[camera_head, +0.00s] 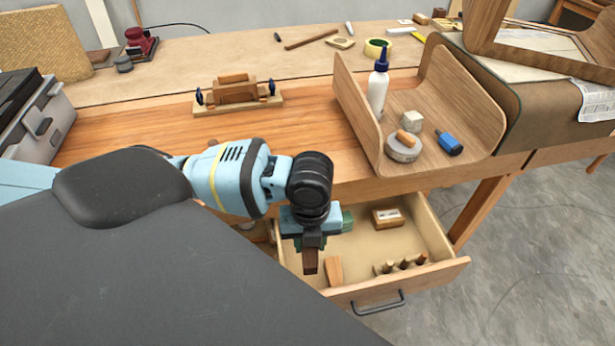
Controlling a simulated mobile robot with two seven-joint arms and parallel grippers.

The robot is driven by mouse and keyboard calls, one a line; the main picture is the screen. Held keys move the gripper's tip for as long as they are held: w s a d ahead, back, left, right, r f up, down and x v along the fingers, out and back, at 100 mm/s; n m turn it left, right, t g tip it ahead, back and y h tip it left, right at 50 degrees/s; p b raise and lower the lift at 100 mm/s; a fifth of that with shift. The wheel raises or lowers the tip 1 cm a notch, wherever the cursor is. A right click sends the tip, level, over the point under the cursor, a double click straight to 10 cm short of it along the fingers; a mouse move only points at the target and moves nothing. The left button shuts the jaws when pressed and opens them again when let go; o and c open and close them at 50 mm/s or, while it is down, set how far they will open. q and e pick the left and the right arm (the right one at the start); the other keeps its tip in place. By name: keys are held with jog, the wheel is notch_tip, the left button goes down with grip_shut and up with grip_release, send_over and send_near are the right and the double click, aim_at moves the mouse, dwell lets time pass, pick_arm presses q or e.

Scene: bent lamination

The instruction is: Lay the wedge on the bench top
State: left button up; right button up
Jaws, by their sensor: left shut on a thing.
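My left gripper (311,245) points down over the open drawer (440,272), below the bench's front edge. It is shut on a small dark brown wooden piece (310,263), which looks like the wedge; its full shape is partly hidden by the fingers. A lighter, tapered wooden piece (333,271) lies in the drawer just right of it. The bench top (310,130) is a wide wooden surface behind and above the drawer. My right gripper is not in view.
The drawer also holds a small wooden block (387,217) and a rack of several small bits (400,265). On the bench stand a clamped jig (237,92) and a bent wooden tray (478,133) with a glue bottle (378,85). Bare bench lies between jig and front edge.

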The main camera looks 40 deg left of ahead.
pick_arm(q)
jog(key=shift+r, duration=1.4)
